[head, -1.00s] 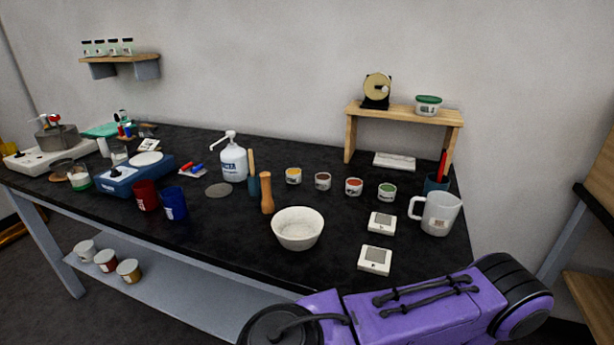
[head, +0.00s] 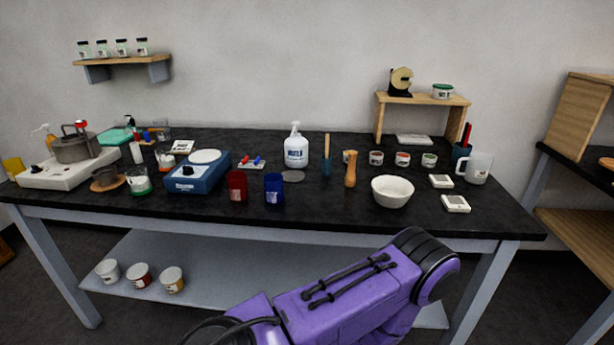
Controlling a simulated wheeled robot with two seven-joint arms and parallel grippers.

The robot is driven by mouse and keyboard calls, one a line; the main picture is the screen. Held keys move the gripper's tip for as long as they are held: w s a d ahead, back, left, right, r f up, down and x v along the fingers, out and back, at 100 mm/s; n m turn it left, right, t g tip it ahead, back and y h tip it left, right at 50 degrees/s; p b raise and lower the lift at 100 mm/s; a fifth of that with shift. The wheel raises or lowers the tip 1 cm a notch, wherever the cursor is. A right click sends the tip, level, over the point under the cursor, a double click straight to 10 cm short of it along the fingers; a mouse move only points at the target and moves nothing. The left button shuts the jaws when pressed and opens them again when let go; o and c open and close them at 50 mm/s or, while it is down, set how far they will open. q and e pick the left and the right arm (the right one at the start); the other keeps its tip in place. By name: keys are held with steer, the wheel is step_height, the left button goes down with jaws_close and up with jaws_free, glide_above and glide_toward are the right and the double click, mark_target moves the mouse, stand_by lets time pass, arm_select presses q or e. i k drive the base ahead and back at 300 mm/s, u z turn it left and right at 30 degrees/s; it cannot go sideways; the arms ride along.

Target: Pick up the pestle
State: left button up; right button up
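The pestle (head: 350,169) is a light wooden, waisted rod standing upright on the black table top (head: 330,198). It stands just left of a white bowl (head: 392,191), apart from it, and right of a dark blue cup with a wooden stick (head: 327,160). A purple link of one of my arms crosses the bottom middle, in front of the table. Neither of my grippers shows, and nothing touches the pestle.
A red cup (head: 237,185) and blue cup (head: 274,188) stand left of the pestle. A white pump bottle (head: 296,148) and small paint pots (head: 376,158) are behind. Table front below the pestle is clear.

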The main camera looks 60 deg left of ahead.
mark_target(350, 178)
steer(key=k, duration=0.2)
steer(key=u, duration=1.25)
